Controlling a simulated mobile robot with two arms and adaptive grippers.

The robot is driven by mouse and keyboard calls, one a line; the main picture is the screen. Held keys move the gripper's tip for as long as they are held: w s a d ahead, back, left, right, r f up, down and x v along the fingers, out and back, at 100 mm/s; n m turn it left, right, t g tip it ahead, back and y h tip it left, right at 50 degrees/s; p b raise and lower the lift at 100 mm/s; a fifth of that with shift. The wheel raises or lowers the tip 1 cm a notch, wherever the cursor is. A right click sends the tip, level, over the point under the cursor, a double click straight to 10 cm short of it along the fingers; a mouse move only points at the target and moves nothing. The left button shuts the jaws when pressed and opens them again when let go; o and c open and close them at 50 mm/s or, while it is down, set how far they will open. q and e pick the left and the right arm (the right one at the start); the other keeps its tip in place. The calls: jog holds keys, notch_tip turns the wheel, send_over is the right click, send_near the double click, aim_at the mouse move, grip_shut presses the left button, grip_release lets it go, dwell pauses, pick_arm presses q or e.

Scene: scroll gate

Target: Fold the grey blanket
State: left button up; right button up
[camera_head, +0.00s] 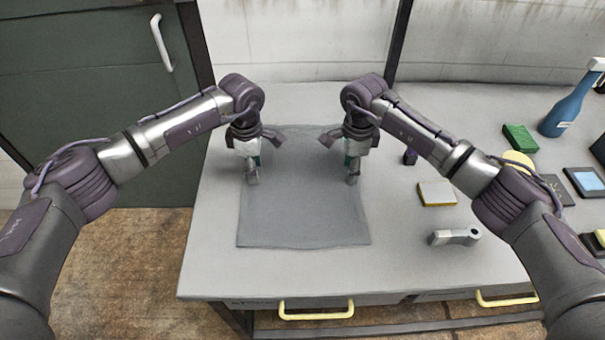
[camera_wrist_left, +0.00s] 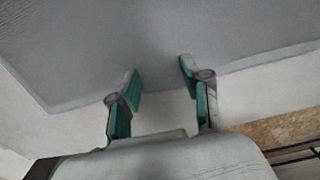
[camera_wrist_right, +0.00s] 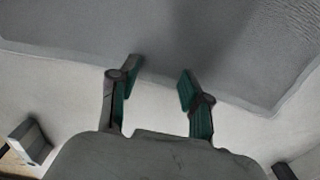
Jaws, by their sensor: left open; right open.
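The grey blanket (camera_head: 304,213) lies flat and spread out on the light grey table, its near edge a little back from the table's front. My left gripper (camera_head: 252,180) is over the blanket's left side, pointing down. My right gripper (camera_head: 352,178) is over its right side, also pointing down. Both grippers are open with nothing between the fingers. In the left wrist view the fingers (camera_wrist_left: 158,75) reach over the blanket's edge (camera_wrist_left: 85,104). In the right wrist view the fingers (camera_wrist_right: 160,80) also reach over an edge of the blanket (camera_wrist_right: 230,92). Whether the fingertips touch the cloth I cannot tell.
Right of the blanket lie a yellow-grey sponge-like block (camera_head: 437,193) and a grey metal part (camera_head: 454,237). Further right are a green block (camera_head: 520,138), a blue bottle (camera_head: 568,108) and a blue-screened device (camera_head: 586,180). The table (camera_head: 215,262) is clear in front of the blanket.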

pick_arm(q)
jog(key=shift+f, duration=0.1)
pick_arm(e)
jog(key=shift+f, duration=0.1)
pick_arm(q)
jog(key=shift+f, duration=0.2)
pick_arm(e)
jog(key=shift+f, duration=0.2)
pick_arm(q)
jog(key=shift+s, duration=0.1)
grip_shut()
pick_arm(e)
jog(key=shift+s, duration=0.1)
grip_shut()
